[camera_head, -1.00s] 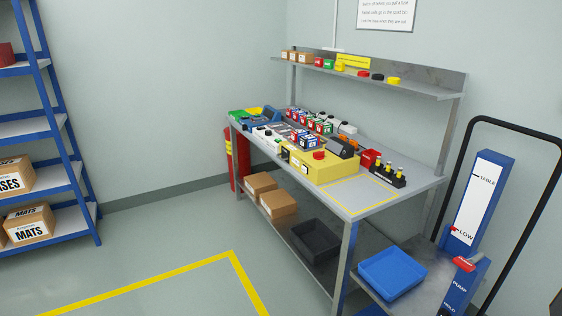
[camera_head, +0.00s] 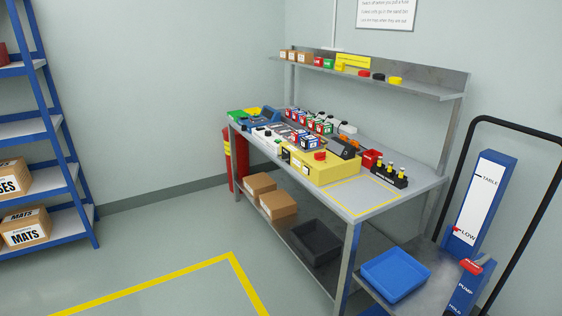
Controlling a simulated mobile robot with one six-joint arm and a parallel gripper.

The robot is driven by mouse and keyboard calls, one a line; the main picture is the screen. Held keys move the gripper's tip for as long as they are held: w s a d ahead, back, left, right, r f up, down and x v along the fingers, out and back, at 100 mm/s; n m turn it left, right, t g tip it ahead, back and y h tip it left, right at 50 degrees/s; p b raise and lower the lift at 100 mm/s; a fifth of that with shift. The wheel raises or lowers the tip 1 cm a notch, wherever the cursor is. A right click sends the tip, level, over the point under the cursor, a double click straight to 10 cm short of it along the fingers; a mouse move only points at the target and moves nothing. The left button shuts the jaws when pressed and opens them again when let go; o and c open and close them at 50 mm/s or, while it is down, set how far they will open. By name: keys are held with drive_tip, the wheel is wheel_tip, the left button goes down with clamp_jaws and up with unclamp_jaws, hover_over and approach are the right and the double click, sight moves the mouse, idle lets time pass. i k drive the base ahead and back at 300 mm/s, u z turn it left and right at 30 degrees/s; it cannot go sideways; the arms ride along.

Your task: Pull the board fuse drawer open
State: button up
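A yellow box (camera_head: 333,172) with a red button (camera_head: 320,156) on top stands near the front edge of the grey workbench (camera_head: 372,212). A small dark part shows at the box's left end. I cannot make out a fuse drawer, or whether one is open or shut, at this distance. My gripper is not in view. The workbench stands some way off across the floor.
Several small coloured boxes crowd the bench's left half. A black rack (camera_head: 388,181) and a yellow-outlined area (camera_head: 365,195) are at its right. A blue tray (camera_head: 396,276) sits on a lift cart (camera_head: 480,205). Blue shelving (camera_head: 60,125) stands left. Open floor lies in front.

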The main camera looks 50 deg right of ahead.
sight(286, 155)
drive_tip(key=z, duration=0.05)
drive_tip(key=i, duration=1)
drive_tip(key=u, duration=0.05)
